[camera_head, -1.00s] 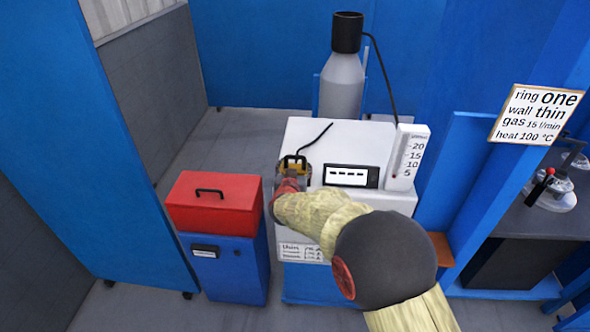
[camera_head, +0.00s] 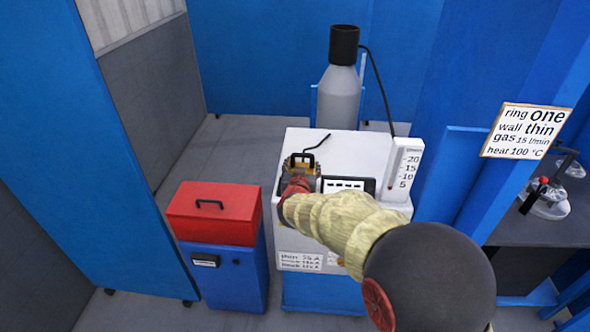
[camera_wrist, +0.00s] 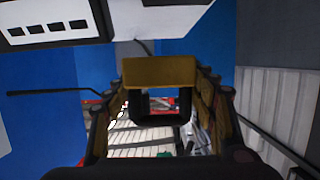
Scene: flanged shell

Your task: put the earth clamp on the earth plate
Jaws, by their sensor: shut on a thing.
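My gripper (camera_head: 300,172) is in front of the white machine in the head view. It is shut on the earth clamp (camera_head: 301,160), a small yellow and black piece with a dark cable behind it. In the wrist view a brass-yellow block of the clamp (camera_wrist: 160,72) spans between my two fingers (camera_wrist: 160,110), with a black frame below it. My arm hides part of the machine's front. I cannot make out the earth plate in either view.
The white machine (camera_head: 335,150) carries a display (camera_head: 347,185) and a flow scale (camera_head: 404,172). A red toolbox (camera_head: 213,212) on a blue cabinet (camera_head: 230,270) stands left. A grey gas bottle (camera_head: 340,95) stands behind. A sign (camera_head: 527,131) and dark bench (camera_head: 530,220) are right.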

